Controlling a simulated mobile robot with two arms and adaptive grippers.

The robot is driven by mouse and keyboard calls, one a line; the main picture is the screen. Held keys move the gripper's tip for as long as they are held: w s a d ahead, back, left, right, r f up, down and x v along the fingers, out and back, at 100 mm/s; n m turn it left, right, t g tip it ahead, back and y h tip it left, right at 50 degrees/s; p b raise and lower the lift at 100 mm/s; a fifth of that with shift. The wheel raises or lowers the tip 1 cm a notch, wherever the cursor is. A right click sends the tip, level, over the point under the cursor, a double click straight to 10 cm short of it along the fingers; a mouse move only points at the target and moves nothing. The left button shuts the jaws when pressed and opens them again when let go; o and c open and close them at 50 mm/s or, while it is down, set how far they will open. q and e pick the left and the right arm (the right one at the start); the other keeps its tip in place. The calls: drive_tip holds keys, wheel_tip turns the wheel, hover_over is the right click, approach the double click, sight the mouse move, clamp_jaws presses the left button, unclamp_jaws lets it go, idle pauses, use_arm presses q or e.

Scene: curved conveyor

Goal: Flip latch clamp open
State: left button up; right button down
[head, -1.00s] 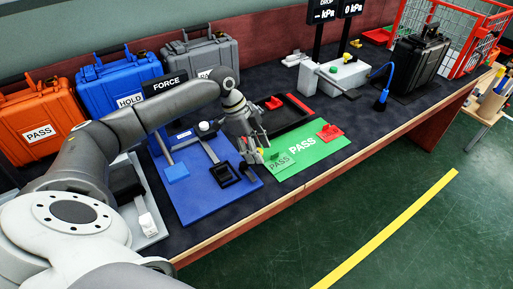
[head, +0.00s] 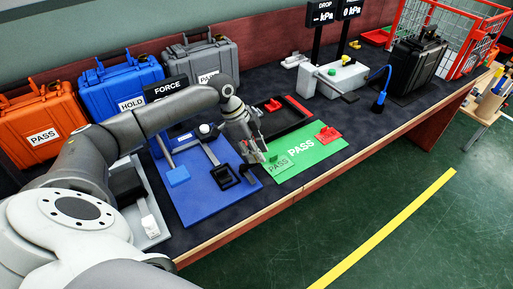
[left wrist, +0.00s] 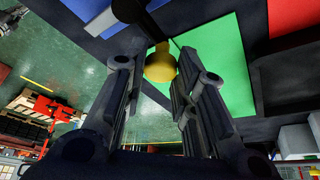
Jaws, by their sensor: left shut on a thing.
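My left gripper (head: 258,156) reaches down over the left edge of the green PASS mat, beside the blue board. In the left wrist view its fingers (left wrist: 160,80) are around a yellow rounded piece (left wrist: 160,66), and the gripper is shut on it. A red clamp-like piece (head: 328,134) lies on the right part of the green mat (head: 318,150). My right gripper is not in view.
A black tray (head: 285,118) lies behind the mat. A grey pressure unit (head: 335,78) stands farther right. Dark bench surface is clear right of the mat.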

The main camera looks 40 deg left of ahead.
use_arm(q)
drive_tip(key=shift+a+f, duration=0.1)
drive_tip(key=shift+a, duration=0.05)
drive_tip(key=o, duration=0.9)
drive_tip(key=shift+s, duration=0.1)
drive_tip(key=shift+o, duration=0.6)
drive_tip(key=shift+a, duration=0.1)
drive_tip(key=v, duration=1.2)
